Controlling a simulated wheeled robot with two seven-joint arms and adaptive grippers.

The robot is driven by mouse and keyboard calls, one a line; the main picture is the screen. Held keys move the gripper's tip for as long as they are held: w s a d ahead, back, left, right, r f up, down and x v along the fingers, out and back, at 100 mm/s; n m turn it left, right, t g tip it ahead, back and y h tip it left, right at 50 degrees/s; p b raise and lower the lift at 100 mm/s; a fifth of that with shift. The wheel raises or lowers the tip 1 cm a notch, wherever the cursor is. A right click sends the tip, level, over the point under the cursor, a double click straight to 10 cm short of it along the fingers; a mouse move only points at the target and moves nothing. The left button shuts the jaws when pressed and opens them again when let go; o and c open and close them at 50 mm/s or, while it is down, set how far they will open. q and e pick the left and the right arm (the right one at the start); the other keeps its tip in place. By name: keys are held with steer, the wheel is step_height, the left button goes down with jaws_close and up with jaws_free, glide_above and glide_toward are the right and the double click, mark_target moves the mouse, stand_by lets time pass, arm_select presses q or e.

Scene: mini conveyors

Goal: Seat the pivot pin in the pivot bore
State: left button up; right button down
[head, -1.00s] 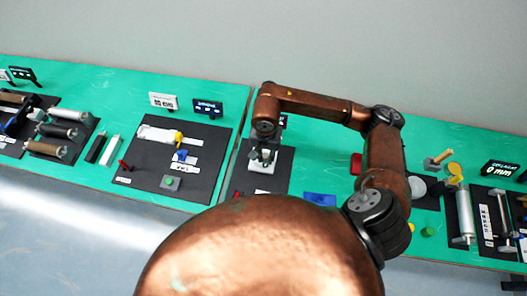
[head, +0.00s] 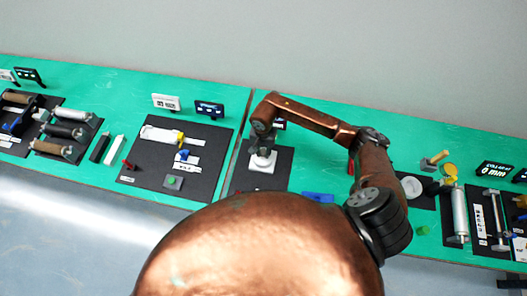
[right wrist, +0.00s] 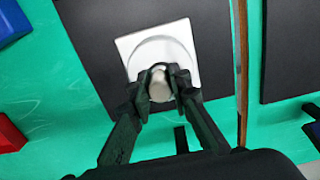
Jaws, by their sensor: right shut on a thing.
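My right gripper (right wrist: 160,88) is shut on a small pale grey piece with a rounded end, the pivot pin (right wrist: 159,78) as far as I can tell. The fingers hold it over a white square block (right wrist: 136,42) with a round raised or recessed ring. In the head view the right gripper (head: 262,146) is over the same white block (head: 262,165), on a black mat. The fingers and pin cover the block's centre, so the bore is hidden. I cannot tell whether the pin is inside it. My left gripper is out of view.
The black mat (head: 245,182) lies on the green table. A blue part (head: 318,197) lies to its right. A second mat (head: 145,178) to the left carries a white cylinder, a yellow part and a green button. Small signs (head: 209,109) stand behind. Several rollers lie at far left.

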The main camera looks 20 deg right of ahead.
steer(key=shift+f, duration=0.1)
steer(key=shift+f, duration=0.1)
steer(key=c, duration=1.8)
jaws_free()
steer(key=shift+r, duration=0.3)
step_height(320, 180, up, 11)
steer(key=shift+f+b, duration=0.2)
steer(key=shift+b, duration=1)
steer(key=shift+r, duration=0.6)
